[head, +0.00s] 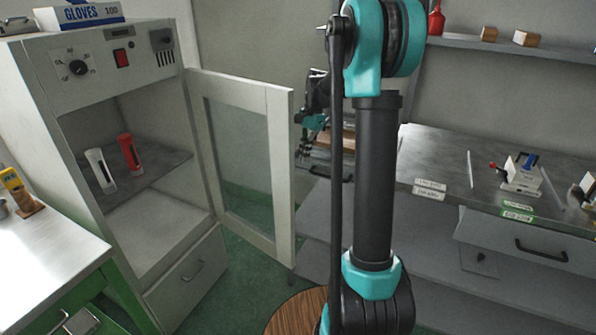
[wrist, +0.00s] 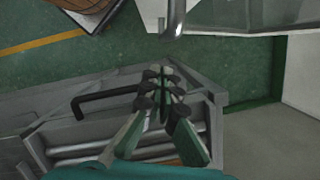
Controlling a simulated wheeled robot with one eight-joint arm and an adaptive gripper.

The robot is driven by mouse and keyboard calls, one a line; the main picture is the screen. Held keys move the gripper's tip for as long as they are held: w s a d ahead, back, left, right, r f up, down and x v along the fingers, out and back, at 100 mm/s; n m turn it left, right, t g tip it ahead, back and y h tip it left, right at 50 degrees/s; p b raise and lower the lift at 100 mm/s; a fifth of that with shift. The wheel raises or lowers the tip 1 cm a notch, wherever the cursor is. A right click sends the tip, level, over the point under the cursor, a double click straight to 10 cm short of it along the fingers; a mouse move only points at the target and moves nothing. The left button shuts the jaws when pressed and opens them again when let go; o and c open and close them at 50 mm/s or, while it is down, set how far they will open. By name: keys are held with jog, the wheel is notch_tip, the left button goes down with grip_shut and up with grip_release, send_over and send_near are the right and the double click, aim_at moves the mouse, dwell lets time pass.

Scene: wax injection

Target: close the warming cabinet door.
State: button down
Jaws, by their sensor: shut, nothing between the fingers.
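The warming cabinet (head: 50,110) stands at the left of the head view, pale grey, with a dial and red switch on top. Its door (head: 281,160), a pale frame around a glass pane, is swung wide open on the right side. A red tube and a white tube stand on the shelf inside. In the wrist view my gripper (wrist: 158,77) is shut and empty, above an open drawer with a dark handle. A metal bar and pale panel show above the fingertips, apart from them; this may be the door.
A grey workbench (head: 440,160) with drawers and clamp tools runs along the right. A green-framed table (head: 40,255) stands at the front left. A round wooden stool top (head: 298,312) is below my arm. Green floor lies clear beneath the door.

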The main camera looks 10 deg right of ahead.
jog(key=x, duration=1)
jog(key=shift+s, duration=0.1)
